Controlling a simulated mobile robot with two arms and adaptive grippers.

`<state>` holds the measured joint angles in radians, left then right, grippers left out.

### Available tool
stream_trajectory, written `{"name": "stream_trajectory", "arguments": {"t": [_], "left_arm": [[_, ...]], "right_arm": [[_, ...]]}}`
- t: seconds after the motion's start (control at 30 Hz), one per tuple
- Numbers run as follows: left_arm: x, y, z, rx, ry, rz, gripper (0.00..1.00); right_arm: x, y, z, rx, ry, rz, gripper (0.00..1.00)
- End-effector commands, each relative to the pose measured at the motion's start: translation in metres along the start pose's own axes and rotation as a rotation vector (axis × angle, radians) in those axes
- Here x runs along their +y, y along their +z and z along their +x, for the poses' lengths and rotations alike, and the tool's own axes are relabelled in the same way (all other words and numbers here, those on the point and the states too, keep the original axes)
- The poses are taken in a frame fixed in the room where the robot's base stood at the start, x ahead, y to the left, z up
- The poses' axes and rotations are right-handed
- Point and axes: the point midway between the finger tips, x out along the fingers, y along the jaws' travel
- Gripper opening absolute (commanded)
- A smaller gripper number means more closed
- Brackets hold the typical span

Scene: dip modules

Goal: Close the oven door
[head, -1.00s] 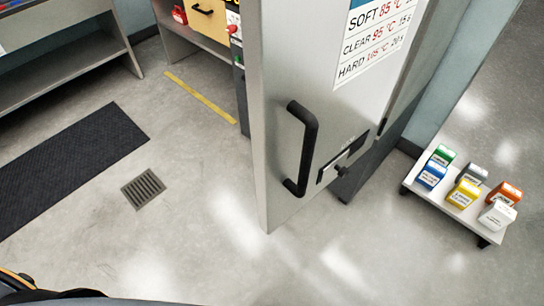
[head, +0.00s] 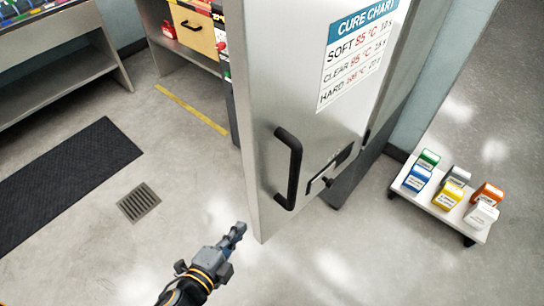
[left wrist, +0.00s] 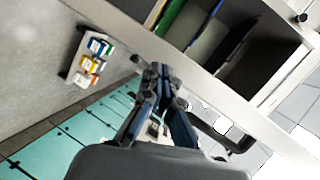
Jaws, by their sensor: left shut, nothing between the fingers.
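The oven door (head: 268,100) is a tall grey panel standing open, with a cure chart (head: 355,45) on its face. A black bar handle (head: 294,168) is on it, with a dark latch plate (head: 330,170) beside it. My left gripper (head: 238,230) is shut and empty, just left of the door's lower corner; whether it touches the door is not clear. In the left wrist view its fingers (left wrist: 160,72) are together, near a long pale edge. A dark curved bar (left wrist: 222,135) beside them looks like the handle. My right gripper is not in view.
A low white cart (head: 445,205) with several coloured containers stands at the right and also shows in the left wrist view (left wrist: 68,68). A black mat (head: 65,175), a floor drain (head: 139,203) and a grey bench (head: 65,55) are at the left. The floor between is clear.

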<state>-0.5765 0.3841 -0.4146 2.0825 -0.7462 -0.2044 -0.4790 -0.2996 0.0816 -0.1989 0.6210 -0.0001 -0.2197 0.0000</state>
Motion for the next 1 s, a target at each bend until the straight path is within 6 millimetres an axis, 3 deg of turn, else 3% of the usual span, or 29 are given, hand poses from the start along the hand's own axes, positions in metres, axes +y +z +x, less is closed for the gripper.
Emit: {"name": "stream_trajectory", "arguments": {"t": [0.03,0.1,0.2,0.3,0.43,0.57,1.0], "left_arm": [[-0.038,-0.019,-0.012,0.036,-0.057,0.052,0.00],[-0.079,-0.040,-0.027,0.073,-0.129,0.122,0.00],[-0.123,-0.062,-0.047,0.107,-0.213,0.194,0.00],[-0.149,-0.074,-0.060,0.124,-0.265,0.234,0.00],[-0.163,-0.080,-0.065,0.131,-0.291,0.256,0.00],[-0.167,-0.082,-0.057,0.131,-0.294,0.256,0.00],[-0.185,-0.093,0.004,0.131,-0.293,0.254,0.00]], "right_arm": [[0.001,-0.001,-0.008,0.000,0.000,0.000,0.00],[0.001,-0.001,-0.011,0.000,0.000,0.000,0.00],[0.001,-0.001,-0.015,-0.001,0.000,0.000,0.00],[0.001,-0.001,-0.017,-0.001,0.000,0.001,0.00],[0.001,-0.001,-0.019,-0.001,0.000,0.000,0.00],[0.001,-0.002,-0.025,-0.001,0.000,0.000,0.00],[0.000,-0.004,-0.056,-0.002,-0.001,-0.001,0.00]]}}
